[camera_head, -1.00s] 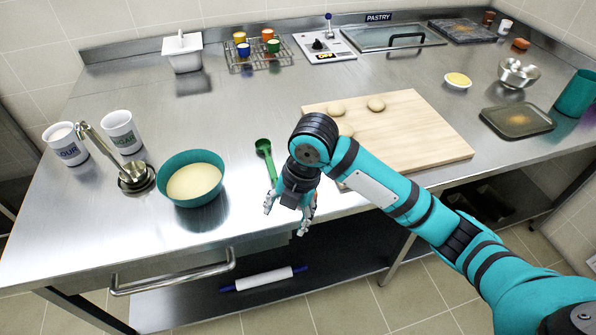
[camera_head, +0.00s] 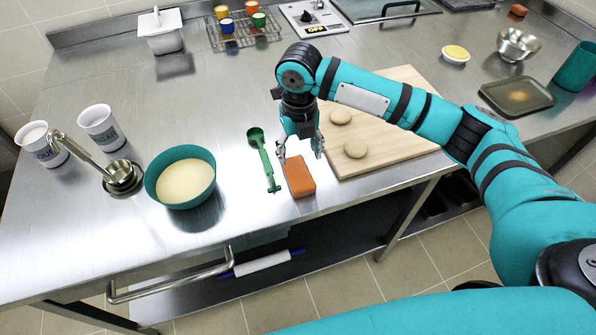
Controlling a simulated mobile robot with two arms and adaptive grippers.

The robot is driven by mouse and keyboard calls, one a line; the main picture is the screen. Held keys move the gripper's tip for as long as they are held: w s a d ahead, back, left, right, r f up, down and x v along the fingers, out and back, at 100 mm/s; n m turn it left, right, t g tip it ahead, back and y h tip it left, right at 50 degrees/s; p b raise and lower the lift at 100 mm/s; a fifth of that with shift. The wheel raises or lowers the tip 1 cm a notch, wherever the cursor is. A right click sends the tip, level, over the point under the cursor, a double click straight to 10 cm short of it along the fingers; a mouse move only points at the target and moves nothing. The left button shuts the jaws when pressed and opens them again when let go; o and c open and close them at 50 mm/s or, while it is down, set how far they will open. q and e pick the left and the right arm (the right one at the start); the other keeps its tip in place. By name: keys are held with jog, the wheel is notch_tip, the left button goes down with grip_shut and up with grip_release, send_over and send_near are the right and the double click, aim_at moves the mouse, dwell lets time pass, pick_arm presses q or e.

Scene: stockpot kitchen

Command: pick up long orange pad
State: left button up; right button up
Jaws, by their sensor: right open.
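A long orange pad (camera_head: 299,178) lies on the steel counter near its front edge, between the green spoon and the wooden board. My right gripper (camera_head: 301,156) is open, pointing down, with its fingers on either side of the pad's far end in the picture. I cannot tell how high the fingertips are above the counter or whether they touch the pad. My left gripper does not show.
The green spoon (camera_head: 263,160) lies just left of the pad. A teal bowl (camera_head: 181,177) stands further left. A rolling pin (camera_head: 262,263) lies on the lower shelf.

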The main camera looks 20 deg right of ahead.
aim_at(298, 172)
notch_tip(298, 172, down, 3)
jog(key=shift+r, duration=0.1)
jog(key=shift+f+p, duration=0.25)
jog(key=shift+p, duration=0.05)
notch_tip(298, 172, down, 4)
jog(key=shift+a+r+p, duration=0.15)
jog(key=shift+r+p, duration=0.05)
jog(key=shift+p, duration=0.5)
jog(key=shift+f, duration=0.65)
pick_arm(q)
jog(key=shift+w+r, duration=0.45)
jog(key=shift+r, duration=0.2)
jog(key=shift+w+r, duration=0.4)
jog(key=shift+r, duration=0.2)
pick_arm(e)
jog(key=c, duration=0.8)
